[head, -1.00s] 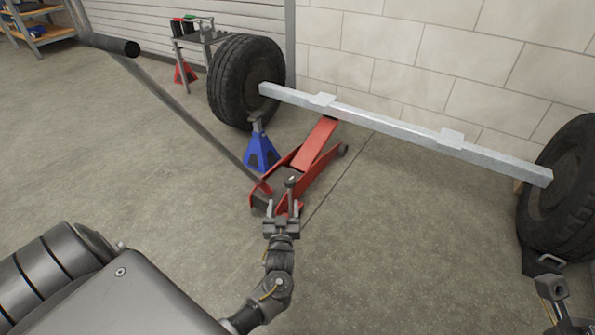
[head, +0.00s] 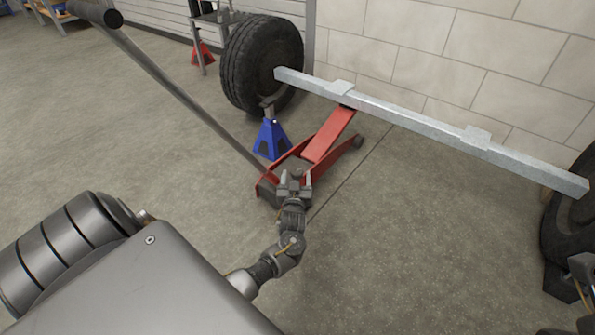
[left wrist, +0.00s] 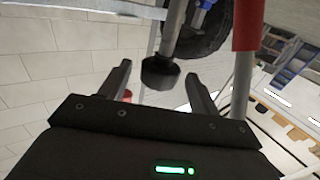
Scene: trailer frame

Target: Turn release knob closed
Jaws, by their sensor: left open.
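The red floor jack (head: 329,136) stands under the trailer axle beam (head: 420,126). My left gripper (head: 294,180) is at the jack's near end, by the base of its long grey handle (head: 190,95). In the left wrist view my left gripper (left wrist: 160,88) is open. A dark knob (left wrist: 160,73) on the end of a grey shaft shows between and just beyond its fingers; contact cannot be told. The gripper hides the knob in the head view. At the right edge is part of my right arm; its fingers cannot be made out.
A blue jack stand (head: 271,139) is beside the jack, near the left tyre (head: 262,62). Another tyre (head: 570,225) is at the right. A red stand (head: 202,53) is behind. The concrete floor in front is clear.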

